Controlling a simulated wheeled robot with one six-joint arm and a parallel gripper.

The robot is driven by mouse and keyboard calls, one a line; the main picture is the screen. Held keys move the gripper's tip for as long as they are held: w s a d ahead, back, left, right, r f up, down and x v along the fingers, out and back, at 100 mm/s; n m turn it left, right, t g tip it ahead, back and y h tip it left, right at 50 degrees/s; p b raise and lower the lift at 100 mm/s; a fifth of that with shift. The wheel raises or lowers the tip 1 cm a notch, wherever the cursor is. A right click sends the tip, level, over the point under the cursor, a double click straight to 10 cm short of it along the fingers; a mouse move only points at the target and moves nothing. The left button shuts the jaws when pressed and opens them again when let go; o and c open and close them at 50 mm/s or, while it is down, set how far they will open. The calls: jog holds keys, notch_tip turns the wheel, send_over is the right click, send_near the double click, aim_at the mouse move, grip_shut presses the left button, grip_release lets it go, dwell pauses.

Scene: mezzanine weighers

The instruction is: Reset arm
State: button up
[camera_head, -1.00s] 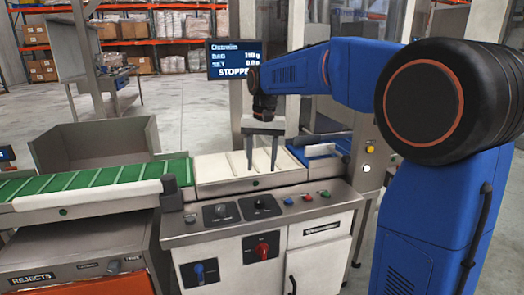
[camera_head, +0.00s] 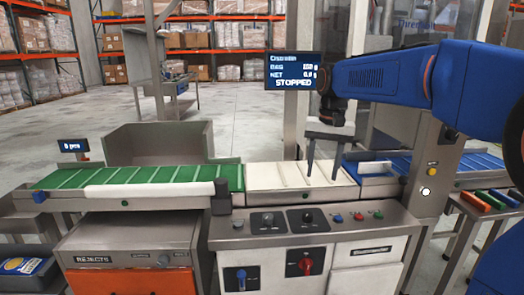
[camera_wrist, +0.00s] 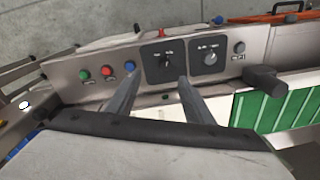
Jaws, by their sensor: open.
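My blue arm (camera_head: 385,75) reaches in from the right in the head view. My gripper (camera_head: 323,176) hangs at its end with fingers pointing down, apart and empty, over the right part of the white weighing belt (camera_head: 262,178). In the wrist view my gripper (camera_wrist: 153,88) also shows open, its two fingers spread with nothing between them. The control panel (camera_wrist: 140,62) with dials and coloured buttons lies beyond the fingertips there. Whether the fingertips touch the belt cannot be told.
A green belt (camera_head: 90,176) runs left of the weighing belt, and a blue belt (camera_head: 400,162) runs right. A screen (camera_head: 293,71) reading STOPPED stands behind. A grey bin (camera_head: 160,143) is behind the green belt. The rejects box (camera_head: 130,245) is below. Coloured bars (camera_head: 490,200) lie at right.

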jog(key=s+d+f+n+t, duration=0.1)
jog(key=s+f, duration=0.4)
jog(key=s, duration=0.4)
jog(key=s+d+f+n+t, duration=0.1)
jog(key=s+f, duration=0.4)
jog(key=s, duration=0.5)
jog(key=s+d+f+n+t, duration=0.1)
jog(key=s+f, duration=0.4)
jog(key=s, duration=0.5)
jog(key=shift+s+d+f+n+t, duration=0.25)
jog(key=shift+d+t, duration=0.35)
jog(key=shift+d, duration=0.5)
